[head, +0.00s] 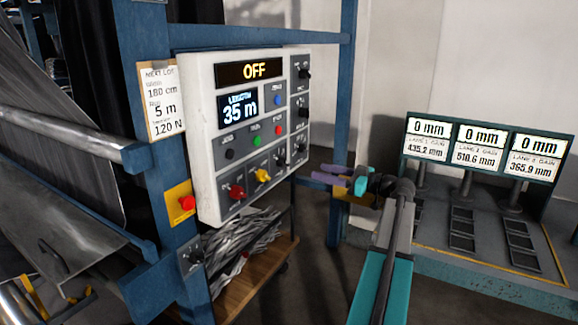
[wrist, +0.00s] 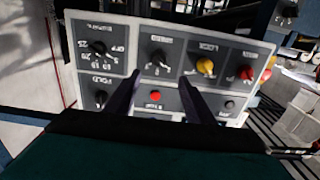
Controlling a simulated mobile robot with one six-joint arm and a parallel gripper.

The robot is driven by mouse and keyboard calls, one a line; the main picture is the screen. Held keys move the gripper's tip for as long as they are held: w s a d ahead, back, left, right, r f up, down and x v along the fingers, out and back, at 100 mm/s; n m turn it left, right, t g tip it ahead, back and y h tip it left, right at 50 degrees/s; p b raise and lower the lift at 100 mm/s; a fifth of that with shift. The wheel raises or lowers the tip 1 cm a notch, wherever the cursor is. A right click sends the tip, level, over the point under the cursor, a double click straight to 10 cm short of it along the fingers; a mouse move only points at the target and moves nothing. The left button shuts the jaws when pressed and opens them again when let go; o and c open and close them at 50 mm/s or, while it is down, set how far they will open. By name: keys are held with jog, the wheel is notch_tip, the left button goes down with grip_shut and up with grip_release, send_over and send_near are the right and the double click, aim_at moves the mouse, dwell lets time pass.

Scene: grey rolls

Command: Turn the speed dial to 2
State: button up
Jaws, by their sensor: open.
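The white control panel (head: 207,151) carries several black dials, and its small labels are too blurred for me to tell which is the speed dial. One black dial (wrist: 157,57) lies just beyond my fingertips in the wrist view, beside the yellow knob (wrist: 205,67). Two more dials, an upper (wrist: 98,48) and a lower (wrist: 100,97), are left of it there. Their settings are not clearly readable. My gripper (wrist: 160,77) is open and empty, facing the panel; it also shows in the head view (head: 322,174), right of the panel and apart from it.
The panel display (head: 250,71) reads OFF and the length display (head: 239,108) reads 35 m. A red stop button (wrist: 155,96) shows between my fingers. A red knob (head: 237,191) is low on the panel. A blue post (head: 341,90) stands behind my gripper.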

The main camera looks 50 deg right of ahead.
aim_at(288, 164)
jog(key=shift+w, duration=0.1)
jog(key=p+x, duration=0.4)
jog(key=x, duration=0.8)
jog(key=shift+r+p, duration=0.1)
jog(key=shift+p, duration=0.2)
jog(key=shift+w+a, duration=0.15)
jog(key=shift+w, duration=0.6)
